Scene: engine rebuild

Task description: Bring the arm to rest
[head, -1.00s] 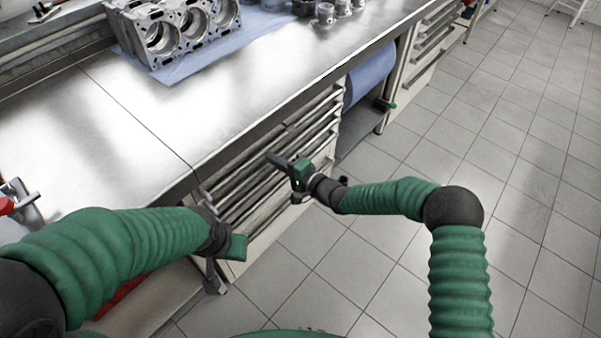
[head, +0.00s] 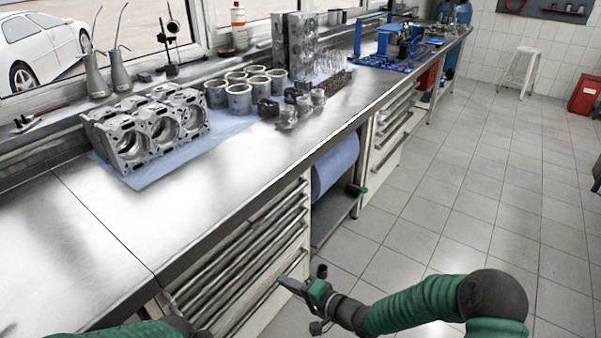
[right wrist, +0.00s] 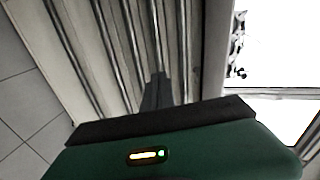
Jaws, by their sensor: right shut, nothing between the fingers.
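My right gripper (head: 290,284) is in the lower middle of the head view, in front of the bench drawers and below the bench top. Its fingers are together with nothing between them. The right wrist view also shows the closed dark fingers (right wrist: 155,92) pointing toward the drawer fronts. My right arm (head: 415,305) is bent, coming in from the lower right. Part of my left arm (head: 120,330) shows at the bottom left edge; its gripper is not visible.
The metal bench (head: 110,215) bears an engine block (head: 150,130), cylinder liners (head: 238,95) and small parts. Drawers (head: 255,250) and a blue paper roll (head: 336,168) sit beneath. The tiled floor (head: 450,200) at right is clear, with a white stool (head: 521,70) far back.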

